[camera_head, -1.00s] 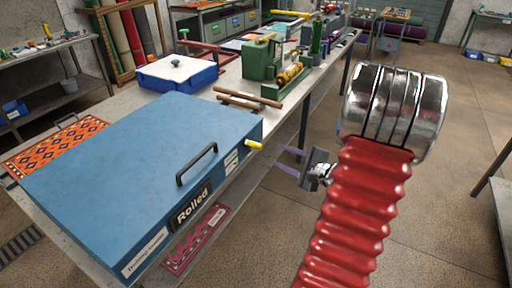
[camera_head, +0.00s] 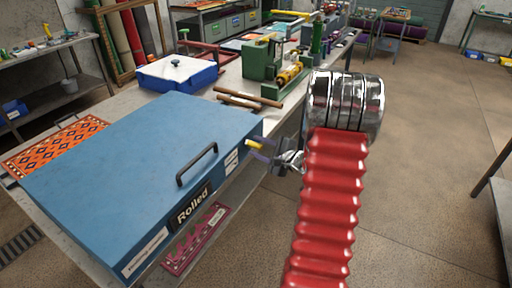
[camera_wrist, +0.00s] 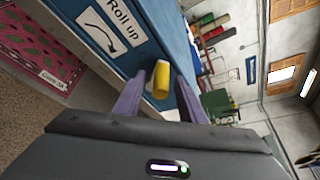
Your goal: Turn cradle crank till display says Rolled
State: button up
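A blue box-shaped unit (camera_head: 130,150) with a black handle (camera_head: 198,165) lies on the bench. Its black display (camera_head: 192,205) reads "Rolled". A yellow crank grip (camera_head: 255,145) sticks out from its right end. In the wrist view a label (camera_wrist: 108,25) reading "Roll up" with a curved arrow is beside the yellow grip (camera_wrist: 161,80). My gripper (camera_head: 260,150) is at the grip. In the wrist view the two purple fingers (camera_wrist: 160,85) are open, one on each side of the grip, with gaps showing. The rest of the crank is hidden.
A patterned orange rug (camera_head: 55,145) lies on the bench at left. A pink rug (camera_head: 195,240) is on the lower shelf. Wooden rods (camera_head: 245,98), a green machine (camera_head: 262,58) and a blue-white tub (camera_head: 178,70) stand behind. The floor at right is clear.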

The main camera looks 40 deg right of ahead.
jog(key=shift+w+f, duration=0.1)
jog(key=shift+w, duration=0.4)
grip_shut()
